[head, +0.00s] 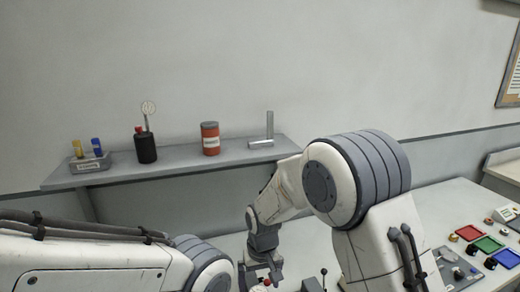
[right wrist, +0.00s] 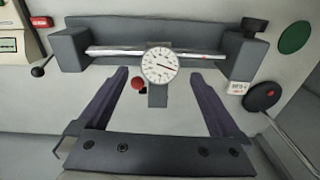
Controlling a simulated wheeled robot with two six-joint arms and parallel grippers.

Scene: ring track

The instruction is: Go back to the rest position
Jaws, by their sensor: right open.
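My right gripper (head: 262,274) hangs below its folded arm at the bottom middle of the head view. In the right wrist view its two dark fingers (right wrist: 160,75) are spread wide apart with nothing gripped between them. Beyond the fingertips is a round white dial gauge (right wrist: 158,62) on a grey fixture (right wrist: 150,28) with a metal rod (right wrist: 110,52) across it. A small red ball (right wrist: 138,84) shows beside the gauge. My left arm comes in at the lower left of the head view; its gripper is outside the picture.
A wall shelf (head: 180,174) carries a small block with yellow and blue items (head: 90,162), a black cup (head: 146,148), a red can (head: 211,138) and a metal bracket (head: 262,143). Red, green and blue trays (head: 488,243) and a grey control panel (head: 456,268) lie at the right.

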